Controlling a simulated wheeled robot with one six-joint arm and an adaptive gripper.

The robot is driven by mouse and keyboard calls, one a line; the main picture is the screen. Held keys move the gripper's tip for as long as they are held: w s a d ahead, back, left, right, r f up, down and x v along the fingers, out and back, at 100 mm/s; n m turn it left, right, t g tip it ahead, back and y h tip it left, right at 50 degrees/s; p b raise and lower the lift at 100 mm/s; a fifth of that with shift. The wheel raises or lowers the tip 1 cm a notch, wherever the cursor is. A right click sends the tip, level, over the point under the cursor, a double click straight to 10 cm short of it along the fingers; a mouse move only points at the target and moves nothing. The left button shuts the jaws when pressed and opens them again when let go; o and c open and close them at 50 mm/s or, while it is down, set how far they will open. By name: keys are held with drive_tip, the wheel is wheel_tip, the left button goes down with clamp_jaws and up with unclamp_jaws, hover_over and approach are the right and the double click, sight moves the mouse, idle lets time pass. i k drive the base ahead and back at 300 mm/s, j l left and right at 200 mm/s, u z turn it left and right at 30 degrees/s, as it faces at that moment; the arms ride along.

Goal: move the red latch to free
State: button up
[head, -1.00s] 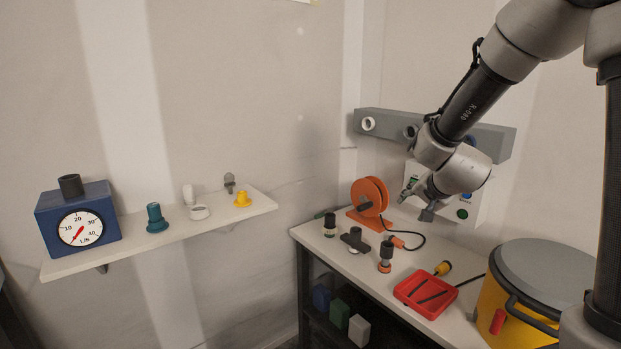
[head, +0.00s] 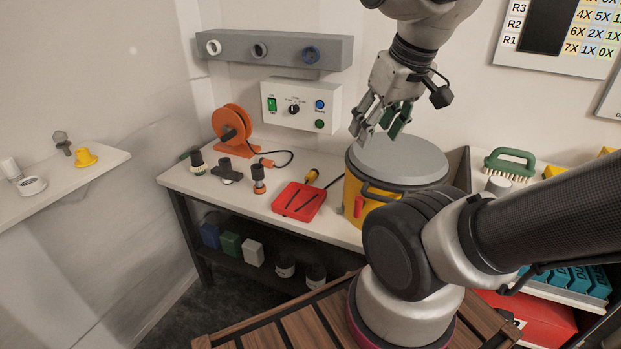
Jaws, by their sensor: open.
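The red latch (head: 359,206) is a small upright red piece on the front left side of the yellow canister (head: 352,191). The canister has a grey round lid (head: 400,160) and a dark handle (head: 385,193) and stands at the right end of the bench. My gripper (head: 377,132) is open and empty. It points down and appears above or in front of the lid's back left part, clear of the latch. Whether its tips are near the lid is hard to tell.
A red tray (head: 299,201) lies left of the canister. An orange cable reel (head: 232,126) and a white control box (head: 300,104) are behind it. My own arm covers the canister's lower right. A green brush (head: 510,163) sits to the right.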

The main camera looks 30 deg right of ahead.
sight(360, 203)
drive_tip(key=k+z, duration=0.15)
drive_tip(key=z, duration=0.2)
drive_tip(key=k+z, duration=0.15)
drive_tip(key=z, duration=0.2)
drive_tip(key=k+l+z, duration=0.15)
drive_tip(key=z, duration=0.2)
